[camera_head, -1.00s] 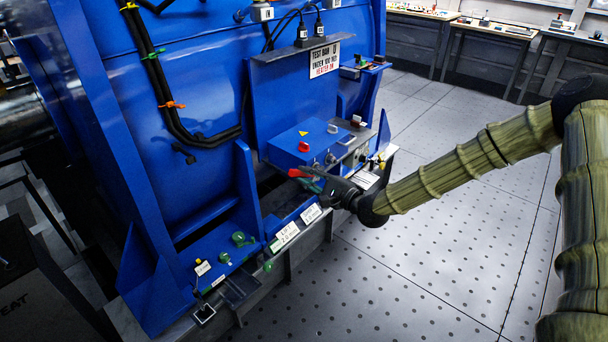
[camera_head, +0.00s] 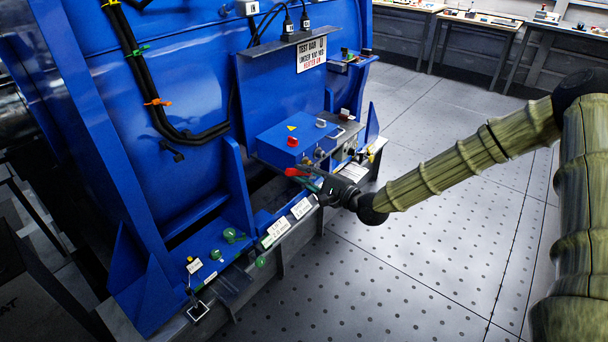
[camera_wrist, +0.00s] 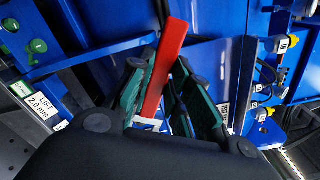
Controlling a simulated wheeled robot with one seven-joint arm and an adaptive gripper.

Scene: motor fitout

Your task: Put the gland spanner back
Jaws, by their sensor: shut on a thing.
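My gripper (camera_head: 308,183) is shut on the red gland spanner (camera_wrist: 168,65), which lies between its green-padded fingers (camera_wrist: 152,92) in the wrist view. A pale metal part shows at the spanner's lower end, partly hidden by the gripper body. In the head view the spanner's red end (camera_head: 292,171) sticks out to the left of the fingers. The gripper is low over the front shelf of the blue machine, just below a blue control box (camera_head: 286,140). I cannot tell whether the spanner touches the shelf.
Labels (camera_head: 278,231) and green knobs (camera_head: 231,234) line the shelf to the left. The control box with switches and a red button (camera_head: 292,141) stands close behind the gripper. An upright blue plate (camera_head: 238,185) is to its left. Open floor (camera_head: 400,260) lies to the right.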

